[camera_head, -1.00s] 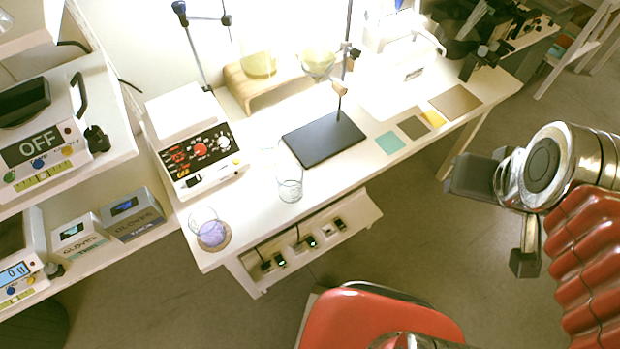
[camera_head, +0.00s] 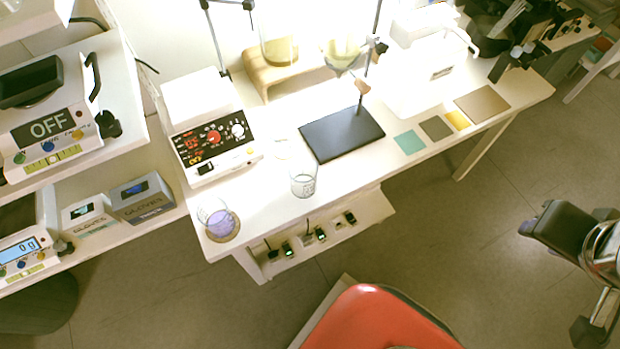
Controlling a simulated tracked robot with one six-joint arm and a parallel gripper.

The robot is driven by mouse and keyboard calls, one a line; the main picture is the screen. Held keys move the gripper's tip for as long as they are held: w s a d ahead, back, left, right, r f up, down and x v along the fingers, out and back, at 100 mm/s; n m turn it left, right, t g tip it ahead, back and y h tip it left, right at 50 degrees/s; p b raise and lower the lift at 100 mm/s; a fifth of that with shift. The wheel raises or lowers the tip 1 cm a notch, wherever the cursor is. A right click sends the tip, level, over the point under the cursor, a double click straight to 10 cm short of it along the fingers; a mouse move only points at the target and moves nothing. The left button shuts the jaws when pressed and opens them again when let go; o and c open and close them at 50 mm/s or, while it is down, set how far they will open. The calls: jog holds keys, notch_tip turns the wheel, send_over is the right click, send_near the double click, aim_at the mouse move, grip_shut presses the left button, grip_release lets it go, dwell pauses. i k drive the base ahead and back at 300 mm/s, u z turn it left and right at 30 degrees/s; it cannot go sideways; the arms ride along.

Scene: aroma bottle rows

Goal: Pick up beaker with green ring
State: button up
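A clear beaker (camera_head: 303,182) stands upright on the white table, left of the black stand base. A beaker with purple liquid (camera_head: 217,221) stands on a round coaster at the table's front left corner. A vessel with yellowish liquid (camera_head: 279,51) stands on a wooden riser at the back. I cannot make out a green ring on any of them. My gripper (camera_head: 552,283) is at the right edge, over the floor and far from the beakers. Its two dark fingers are apart, with nothing seen between them. Part of it is cut off by the frame.
A black-based stand (camera_head: 342,134) holds a glass vessel (camera_head: 341,53). A control box (camera_head: 216,147) stands left of the clear beaker. Coloured mats (camera_head: 409,142) lie along the front edge. A shelf with boxes (camera_head: 142,198) is at left.

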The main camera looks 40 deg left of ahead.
aim_at(301, 168)
jog(key=z, duration=0.05)
jog(key=k, duration=1.3)
jog(key=u, duration=1.95)
jog(key=i, duration=0.95)
jog(key=u, duration=0.1)
